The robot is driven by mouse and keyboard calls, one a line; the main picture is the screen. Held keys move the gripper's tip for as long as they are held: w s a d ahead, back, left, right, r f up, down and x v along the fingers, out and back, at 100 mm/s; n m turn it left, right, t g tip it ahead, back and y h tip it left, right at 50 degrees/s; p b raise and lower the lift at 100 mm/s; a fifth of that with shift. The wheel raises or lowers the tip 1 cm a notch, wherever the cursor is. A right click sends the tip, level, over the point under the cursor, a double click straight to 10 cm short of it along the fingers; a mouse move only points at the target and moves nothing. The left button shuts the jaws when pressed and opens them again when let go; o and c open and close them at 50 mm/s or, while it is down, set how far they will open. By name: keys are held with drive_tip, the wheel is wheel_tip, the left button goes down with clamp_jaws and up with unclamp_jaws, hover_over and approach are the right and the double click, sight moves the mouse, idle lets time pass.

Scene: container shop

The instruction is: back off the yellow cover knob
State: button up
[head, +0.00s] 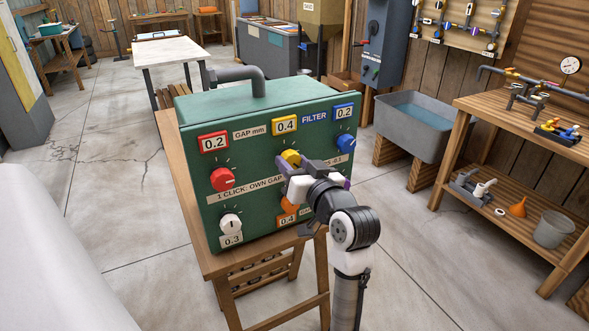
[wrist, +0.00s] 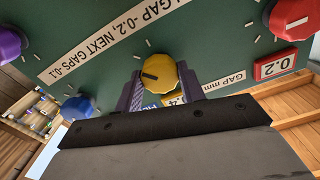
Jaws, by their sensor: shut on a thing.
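The yellow cover knob (head: 291,157) sits on the front of a green filter box (head: 256,122), below a yellow-framed plate (head: 285,125) reading 0.4. In the wrist view the yellow knob (wrist: 158,74) shows a dark pointer mark on its face. My gripper (wrist: 161,86) is shut on it, one purple finger on each side. In the head view my gripper (head: 292,170) covers the knob's lower part. A label strip (wrist: 113,43) partly reads "GAP -0.2, NEXT GAPS -0.1".
Near the yellow knob are a red knob (head: 222,179), a blue knob (head: 346,143), a white knob (head: 230,223) and an orange knob (head: 290,204). A purple knob (wrist: 9,44) shows in the wrist view. The box stands on a wooden stand (head: 190,215). Grey floor lies around.

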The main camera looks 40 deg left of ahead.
idle(0.4)
drive_tip(key=o, duration=1)
drive_tip(key=shift+d, duration=0.1)
drive_tip(key=shift+b+v, duration=4.45)
drive_tip(key=shift+v, duration=2.35)
